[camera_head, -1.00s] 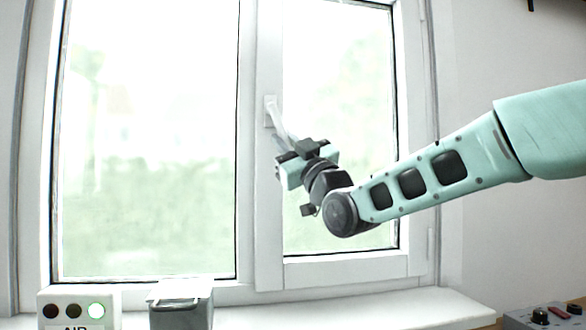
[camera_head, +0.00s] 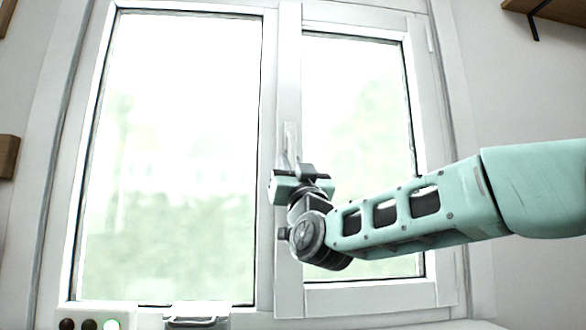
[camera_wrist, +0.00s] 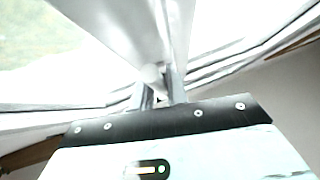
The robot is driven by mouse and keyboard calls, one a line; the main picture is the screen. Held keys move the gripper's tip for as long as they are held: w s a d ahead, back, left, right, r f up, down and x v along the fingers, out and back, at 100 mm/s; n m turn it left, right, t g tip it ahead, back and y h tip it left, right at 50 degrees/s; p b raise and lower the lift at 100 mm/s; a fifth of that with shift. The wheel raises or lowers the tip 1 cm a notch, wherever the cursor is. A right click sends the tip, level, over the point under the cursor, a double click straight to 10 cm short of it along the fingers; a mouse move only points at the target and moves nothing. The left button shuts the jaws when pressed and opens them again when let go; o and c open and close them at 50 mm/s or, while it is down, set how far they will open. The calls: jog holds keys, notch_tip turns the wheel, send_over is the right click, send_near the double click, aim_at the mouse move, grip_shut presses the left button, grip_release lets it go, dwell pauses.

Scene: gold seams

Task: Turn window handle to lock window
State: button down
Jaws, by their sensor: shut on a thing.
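The white window (camera_head: 288,60) is closed in its frame, with a white handle (camera_head: 291,142) on the middle upright. The handle's lever hangs almost straight down from its plate, and its lower end is hidden by my gripper. My gripper (camera_head: 298,168) is shut on the lever's lower part. In the wrist view, the gripper's two grey fingers (camera_wrist: 160,90) stand on either side of the pale handle end (camera_wrist: 152,75).
A white box with three round lamps (camera_head: 90,322), the right one lit green, stands at the lower left. A grey lidded container (camera_head: 197,318) is beside it. Wooden shelves show at the upper right (camera_head: 550,10) and left edge (camera_head: 8,158).

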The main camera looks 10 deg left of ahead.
jog(key=c, duration=1.4)
grip_release()
jog(key=b+v, duration=0.2)
jog(key=v, duration=1.5)
jog(key=shift+s+f+b, duration=0.15)
jog(key=shift+f+b, duration=0.05)
jog(key=shift+b, duration=0.2)
